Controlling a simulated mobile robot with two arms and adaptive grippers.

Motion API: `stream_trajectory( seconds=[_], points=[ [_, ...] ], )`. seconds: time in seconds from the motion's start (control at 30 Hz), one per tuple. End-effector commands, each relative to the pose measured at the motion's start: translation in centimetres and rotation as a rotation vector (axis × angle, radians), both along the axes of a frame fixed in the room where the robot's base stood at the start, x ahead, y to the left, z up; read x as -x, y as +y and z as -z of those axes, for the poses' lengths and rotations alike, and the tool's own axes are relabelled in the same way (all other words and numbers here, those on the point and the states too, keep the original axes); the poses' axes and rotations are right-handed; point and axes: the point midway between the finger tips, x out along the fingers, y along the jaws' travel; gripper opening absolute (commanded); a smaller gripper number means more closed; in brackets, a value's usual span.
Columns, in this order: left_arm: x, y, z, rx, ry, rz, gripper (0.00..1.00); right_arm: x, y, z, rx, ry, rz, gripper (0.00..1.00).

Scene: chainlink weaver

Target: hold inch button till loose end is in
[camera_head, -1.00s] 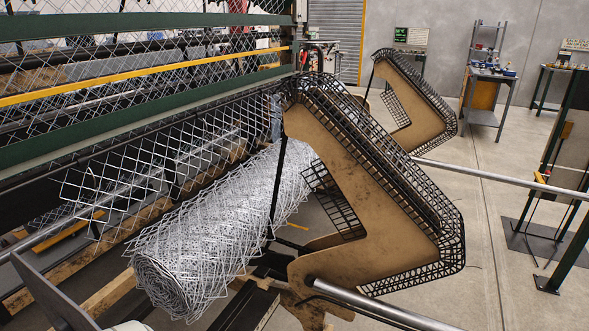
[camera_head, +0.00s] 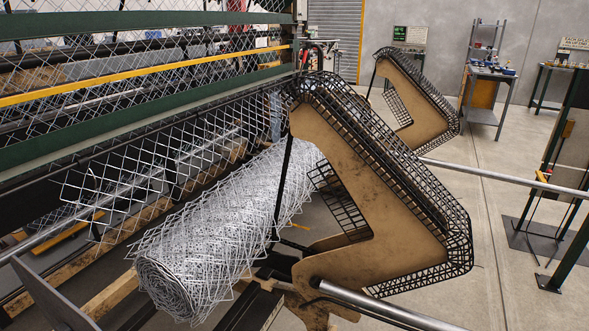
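A roll of silver chainlink mesh (camera_head: 205,230) lies beside the weaving machine, its near end toward the bottom of the head view. A ragged loose edge of mesh (camera_head: 95,190) hangs from the machine above and left of the roll, apart from the roll's near end. A tan angled guard plate with black mesh edging (camera_head: 375,215) stands right of the roll. I cannot make out an inch button in this view. Neither of my grippers shows.
Green machine beams (camera_head: 150,110) and a yellow rail (camera_head: 150,72) cross the upper left. Metal bars (camera_head: 510,174) run past the guards. A second guard (camera_head: 420,105) stands behind. Concrete floor (camera_head: 490,240) is open at right; a workbench (camera_head: 490,75) stands at the back.

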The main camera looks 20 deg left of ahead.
Motion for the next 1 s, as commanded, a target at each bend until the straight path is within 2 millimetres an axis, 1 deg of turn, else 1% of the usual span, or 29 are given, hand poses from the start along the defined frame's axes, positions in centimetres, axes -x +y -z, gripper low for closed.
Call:
stream_trajectory(
  seconds=[0.17, 0.2, 0.47, 1.0],
  points=[
    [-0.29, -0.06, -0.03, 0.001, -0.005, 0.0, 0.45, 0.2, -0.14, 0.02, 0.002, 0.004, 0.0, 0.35],
    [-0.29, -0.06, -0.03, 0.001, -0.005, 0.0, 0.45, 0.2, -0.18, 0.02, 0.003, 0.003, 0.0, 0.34],
    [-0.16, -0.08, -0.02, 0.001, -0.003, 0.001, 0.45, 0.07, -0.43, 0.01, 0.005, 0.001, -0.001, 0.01],
    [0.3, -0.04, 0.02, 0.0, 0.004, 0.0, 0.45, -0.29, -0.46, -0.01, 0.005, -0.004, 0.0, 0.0]
  ],
)
